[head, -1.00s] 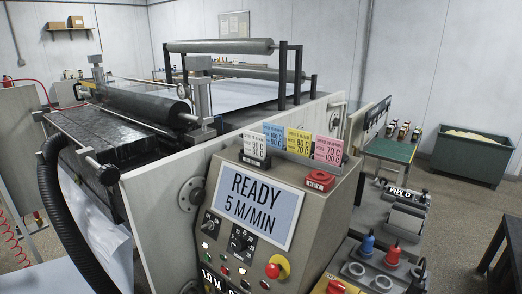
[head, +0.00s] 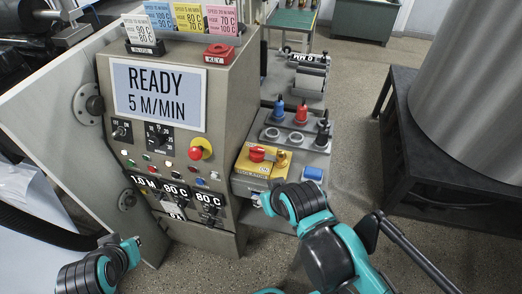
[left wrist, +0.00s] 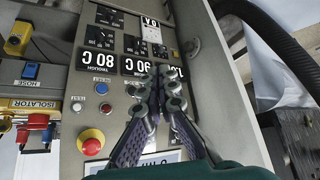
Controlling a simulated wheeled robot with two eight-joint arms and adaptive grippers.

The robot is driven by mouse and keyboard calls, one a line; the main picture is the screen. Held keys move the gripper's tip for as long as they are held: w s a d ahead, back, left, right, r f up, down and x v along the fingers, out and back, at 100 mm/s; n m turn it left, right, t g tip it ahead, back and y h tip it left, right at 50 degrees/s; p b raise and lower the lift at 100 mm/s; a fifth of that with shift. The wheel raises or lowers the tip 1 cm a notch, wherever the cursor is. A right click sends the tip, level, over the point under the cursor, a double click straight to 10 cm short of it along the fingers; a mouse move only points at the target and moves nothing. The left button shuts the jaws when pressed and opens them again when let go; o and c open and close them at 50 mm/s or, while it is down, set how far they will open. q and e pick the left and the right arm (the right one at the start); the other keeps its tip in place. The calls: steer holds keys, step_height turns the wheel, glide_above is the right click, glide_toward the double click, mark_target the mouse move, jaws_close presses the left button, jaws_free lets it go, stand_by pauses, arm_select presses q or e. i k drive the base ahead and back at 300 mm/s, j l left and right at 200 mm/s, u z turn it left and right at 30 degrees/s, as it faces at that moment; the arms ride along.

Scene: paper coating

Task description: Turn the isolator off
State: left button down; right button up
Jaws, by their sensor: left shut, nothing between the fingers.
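The isolator is a red rotary handle (head: 258,154) on a yellow plate (head: 243,165), low on the side unit right of the control cabinet. In the left wrist view its yellow label (left wrist: 30,105) and red handle (left wrist: 37,121) show at the left edge. My left gripper (left wrist: 162,78) is shut and empty in front of the cabinet panel, well to the side of the isolator. In the head view the left gripper (head: 137,243) is at the lower left. My right gripper (head: 268,201) is just below the isolator plate, mostly hidden behind its wrist, so its fingers are unclear.
The grey cabinet (head: 228,95) carries a READY display (head: 158,95), a red emergency button (head: 195,153) and small knobs. A brass-coloured piece (head: 282,159) sits beside the isolator handle. Blue (head: 279,107) and red (head: 301,113) plugs stand behind. A dark stand (head: 400,160) is at right.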

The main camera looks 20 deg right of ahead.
mark_target(257, 154)
steer(key=i+l+z, duration=0.1)
steer(key=l+z, duration=0.25)
steer(key=i+l+z, duration=0.1)
steer(key=l+z, duration=0.2)
steer(key=i+l+z, duration=0.1)
steer(key=z, duration=0.25)
steer(key=i+l, duration=0.05)
steer(key=l, duration=0.05)
